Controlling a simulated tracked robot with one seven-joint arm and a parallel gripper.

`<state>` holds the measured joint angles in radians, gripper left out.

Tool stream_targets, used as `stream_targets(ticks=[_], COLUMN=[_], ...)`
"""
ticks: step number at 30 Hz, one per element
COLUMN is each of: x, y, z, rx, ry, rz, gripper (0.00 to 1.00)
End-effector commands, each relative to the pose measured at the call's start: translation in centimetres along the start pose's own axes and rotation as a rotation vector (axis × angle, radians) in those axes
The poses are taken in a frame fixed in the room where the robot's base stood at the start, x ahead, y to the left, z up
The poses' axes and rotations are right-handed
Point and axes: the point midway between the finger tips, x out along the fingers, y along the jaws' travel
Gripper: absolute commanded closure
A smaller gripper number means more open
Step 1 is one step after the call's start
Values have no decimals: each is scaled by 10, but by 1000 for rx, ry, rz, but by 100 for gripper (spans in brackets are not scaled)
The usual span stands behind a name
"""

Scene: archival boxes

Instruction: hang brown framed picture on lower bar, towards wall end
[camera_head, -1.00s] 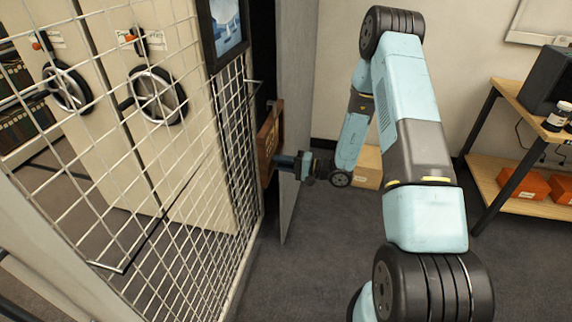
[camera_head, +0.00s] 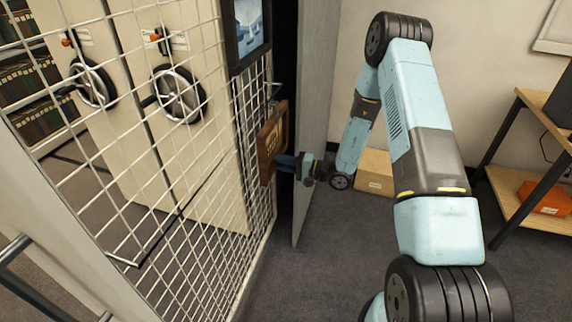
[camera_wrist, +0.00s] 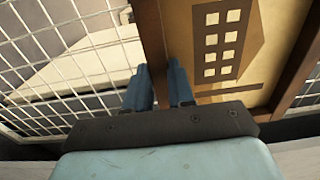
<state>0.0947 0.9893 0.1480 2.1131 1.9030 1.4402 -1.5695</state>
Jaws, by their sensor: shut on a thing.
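The brown framed picture (camera_head: 271,143) is at the far end of the white wire mesh panel in the head view, upright and seen nearly edge-on. The lower bar (camera_head: 180,214) is a thin dark rail along the mesh; its far end (camera_head: 275,86) shows just above the picture. I cannot tell whether the picture touches the bar. My gripper (camera_head: 288,163) is shut on the picture's edge. In the wrist view, my gripper's fingers (camera_wrist: 159,85) straddle the frame's side, and the picture's tan face (camera_wrist: 225,65) with pale squares is on the right.
A dark-framed blue picture (camera_head: 247,30) hangs higher on the mesh (camera_head: 170,245). A grey panel edge (camera_head: 315,110) stands close to the right of my gripper. A cardboard box (camera_head: 375,172) is on the floor behind my arm; a wooden shelf (camera_head: 515,195) is at the right.

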Motion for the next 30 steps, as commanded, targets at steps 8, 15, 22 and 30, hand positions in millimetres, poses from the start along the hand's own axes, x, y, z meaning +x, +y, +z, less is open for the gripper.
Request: stream_targets(ticks=[8,15,22,30], x=[2,2,6,12], y=[-1,-1,-1,0], z=[0,0,0,0], rx=[-1,-1,-1,-1], ry=[-1,-1,-2,-1], rz=[-2,-2,-2,-2], gripper=[100,100,100,100])
